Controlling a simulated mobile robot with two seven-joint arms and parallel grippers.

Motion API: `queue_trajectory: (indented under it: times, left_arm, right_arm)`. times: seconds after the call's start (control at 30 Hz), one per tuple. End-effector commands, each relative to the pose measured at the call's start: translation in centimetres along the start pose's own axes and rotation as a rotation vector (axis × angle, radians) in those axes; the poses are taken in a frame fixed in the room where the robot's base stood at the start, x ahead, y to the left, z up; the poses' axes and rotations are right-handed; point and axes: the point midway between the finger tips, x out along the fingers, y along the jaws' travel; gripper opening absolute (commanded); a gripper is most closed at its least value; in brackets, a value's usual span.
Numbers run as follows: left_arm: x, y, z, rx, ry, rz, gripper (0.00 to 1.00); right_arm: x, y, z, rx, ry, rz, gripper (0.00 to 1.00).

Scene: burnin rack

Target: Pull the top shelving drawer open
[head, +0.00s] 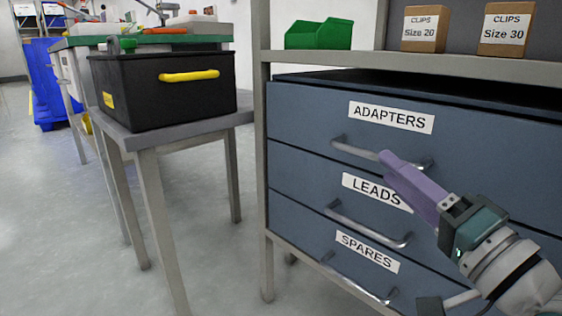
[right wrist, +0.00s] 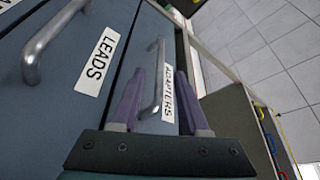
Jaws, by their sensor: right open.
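The top drawer (head: 300,112), labelled ADAPTERS, is a blue-grey front in the shelving unit, and its face looks flush with the drawer below. Its silver bar handle (head: 355,150) runs across the front under the label. My right gripper (head: 386,157) is open at the right part of this handle, its purple fingers pointing at the drawer. In the right wrist view the handle (right wrist: 153,85) lies between the two spread fingers; I cannot tell whether they touch it. My left gripper is not in view.
Below are the LEADS drawer (head: 300,180) and SPARES drawer (head: 300,227) with similar handles. The shelf above holds a green bin (head: 318,35) and two CLIPS boxes (head: 425,28). A black crate (head: 150,95) stands on a grey table at left.

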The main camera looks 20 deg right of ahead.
Motion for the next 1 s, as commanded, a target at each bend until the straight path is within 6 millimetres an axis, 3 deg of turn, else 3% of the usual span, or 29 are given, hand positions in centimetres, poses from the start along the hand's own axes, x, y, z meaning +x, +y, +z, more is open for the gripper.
queue_trajectory:
  times: [0.1, 0.3, 0.67, 1.0]
  left_arm:
    - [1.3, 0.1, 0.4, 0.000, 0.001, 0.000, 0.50]
    - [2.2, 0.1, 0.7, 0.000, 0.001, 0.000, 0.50]
    - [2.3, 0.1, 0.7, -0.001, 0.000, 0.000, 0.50]
    - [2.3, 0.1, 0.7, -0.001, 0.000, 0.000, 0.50]
  right_arm:
    - [2.4, 0.2, 0.1, 0.000, 0.004, -0.006, 0.45]
    - [5.0, 0.2, 0.1, 0.000, 0.001, -0.001, 0.45]
    - [5.7, 0.0, 0.0, -0.001, -0.001, 0.001, 0.45]
    - [5.7, 0.0, 0.1, -0.001, -0.001, 0.001, 0.09]
